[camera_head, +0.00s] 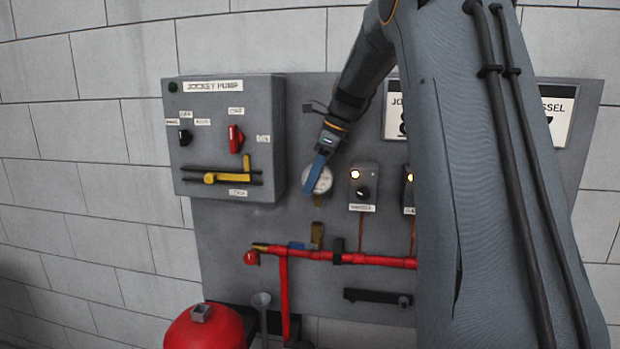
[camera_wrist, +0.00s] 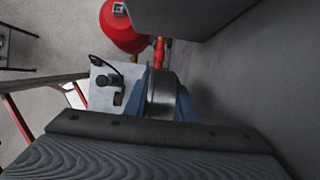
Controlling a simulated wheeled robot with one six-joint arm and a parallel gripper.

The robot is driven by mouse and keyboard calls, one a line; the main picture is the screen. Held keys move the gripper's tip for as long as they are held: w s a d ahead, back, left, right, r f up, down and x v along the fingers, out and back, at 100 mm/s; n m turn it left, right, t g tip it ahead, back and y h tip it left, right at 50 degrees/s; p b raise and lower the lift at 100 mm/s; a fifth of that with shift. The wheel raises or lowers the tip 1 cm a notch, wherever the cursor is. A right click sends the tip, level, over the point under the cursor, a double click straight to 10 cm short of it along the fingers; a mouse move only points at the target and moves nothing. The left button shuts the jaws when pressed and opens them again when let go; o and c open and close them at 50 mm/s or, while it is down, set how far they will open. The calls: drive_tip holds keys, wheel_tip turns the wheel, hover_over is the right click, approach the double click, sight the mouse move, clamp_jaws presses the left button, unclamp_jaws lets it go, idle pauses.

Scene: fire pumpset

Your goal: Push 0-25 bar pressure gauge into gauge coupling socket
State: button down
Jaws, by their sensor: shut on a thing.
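My gripper (camera_head: 314,176), with blue fingers, is shut on a round pressure gauge with a pale dial (camera_head: 325,181). The gauge is upright, with a short brass stem (camera_head: 317,200) pointing down. A brass upright fitting (camera_head: 317,234), which looks like the coupling socket, stands on the red pipe below. A visible gap separates the stem from this fitting. In the wrist view the gauge's metal case (camera_wrist: 161,90) sits between the blue fingers; its stem and the socket cannot be made out there. The dial's markings are too small to read.
The jockey pump box (camera_head: 228,140) juts out left of the gauge. A small switch box (camera_head: 363,187) with a lit lamp is close on the right. The red pipe (camera_head: 375,261) runs across below, above a red tank (camera_head: 205,330). My arm hides the panel's right part.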

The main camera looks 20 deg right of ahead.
drive_tip(key=shift+f, duration=2.75)
drive_tip(key=shift+s+f+b, duration=0.15)
drive_tip(key=shift+f+b, duration=0.05)
drive_tip(key=shift+f, duration=0.5)
drive_tip(key=shift+s+f+b, duration=0.1)
drive_tip(key=shift+f+b, duration=0.1)
drive_tip(key=shift+f, duration=0.5)
drive_tip(key=shift+w+a+r+p, duration=0.1)
drive_tip(key=shift+w+r+p, duration=0.1)
drive_tip(key=shift+r, duration=0.4)
drive_tip(key=shift+w+r+p, duration=0.1)
drive_tip(key=shift+r+p, duration=0.1)
drive_tip(key=shift+r, duration=0.4)
drive_tip(key=shift+r, duration=0.1)
drive_tip(key=shift+f+b, duration=0.35)
drive_tip(key=shift+f, duration=1.45)
drive_tip(key=c, duration=1.4)
unclamp_jaws()
drive_tip(key=shift+f, duration=0.1)
